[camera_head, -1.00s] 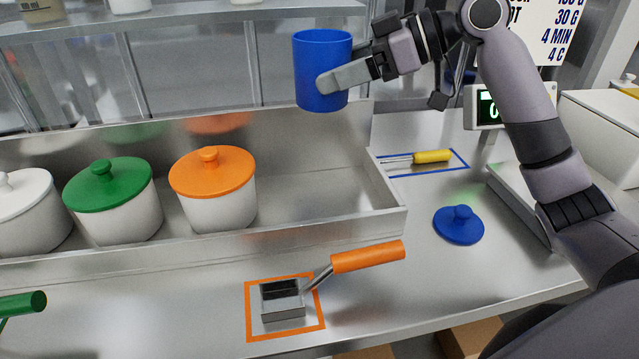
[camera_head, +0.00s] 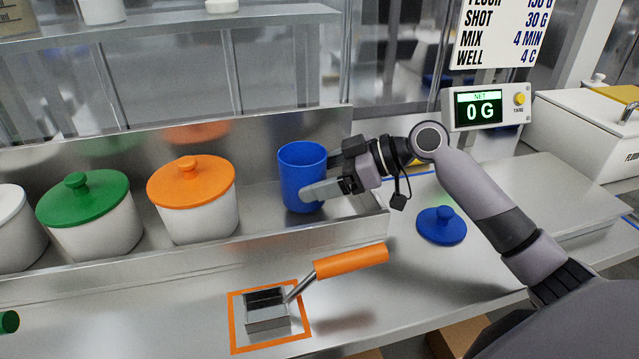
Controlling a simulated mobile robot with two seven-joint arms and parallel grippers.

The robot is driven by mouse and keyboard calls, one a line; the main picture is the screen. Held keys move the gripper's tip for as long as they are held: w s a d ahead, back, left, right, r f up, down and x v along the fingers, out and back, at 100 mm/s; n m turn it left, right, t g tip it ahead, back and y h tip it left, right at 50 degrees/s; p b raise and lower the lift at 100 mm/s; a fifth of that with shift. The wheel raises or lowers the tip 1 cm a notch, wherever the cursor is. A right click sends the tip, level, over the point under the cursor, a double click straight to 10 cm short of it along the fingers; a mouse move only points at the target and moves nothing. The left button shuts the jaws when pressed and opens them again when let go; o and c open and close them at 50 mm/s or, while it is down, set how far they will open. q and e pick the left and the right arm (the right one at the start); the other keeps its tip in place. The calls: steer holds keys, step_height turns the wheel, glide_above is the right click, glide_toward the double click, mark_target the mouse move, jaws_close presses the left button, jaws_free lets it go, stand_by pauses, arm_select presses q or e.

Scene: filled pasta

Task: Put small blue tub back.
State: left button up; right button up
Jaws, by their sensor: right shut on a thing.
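The small blue tub (camera_head: 301,172) is upright and without a lid, at the right end of the metal rack (camera_head: 255,243), to the right of the orange-lidded tub. My right gripper (camera_head: 322,184) is shut on the tub's side, one finger showing on its near face. Whether the tub's base touches the rack floor I cannot tell, as the rack's front wall is near it. The blue lid (camera_head: 441,225) lies on the counter to the right of the rack. My left gripper is not in view.
An orange-lidded tub (camera_head: 205,215), a green-lidded tub (camera_head: 98,228) and a white tub (camera_head: 14,235) stand in the rack. An orange-handled scoop (camera_head: 268,318) sits in an orange outline in front. A scale display (camera_head: 486,108) reading 0 G stands at the right.

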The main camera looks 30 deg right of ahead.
steer(key=shift+f, duration=0.8)
steer(key=o, duration=1.6)
steer(key=shift+c, duration=0.2)
steer(key=shift+d, duration=0.1)
steer(key=b+v, duration=0.1)
steer(key=v, duration=1)
steer(key=shift+b, duration=0.35)
steer(key=shift+s+d+r, duration=0.25)
steer(key=shift+s, duration=0.05)
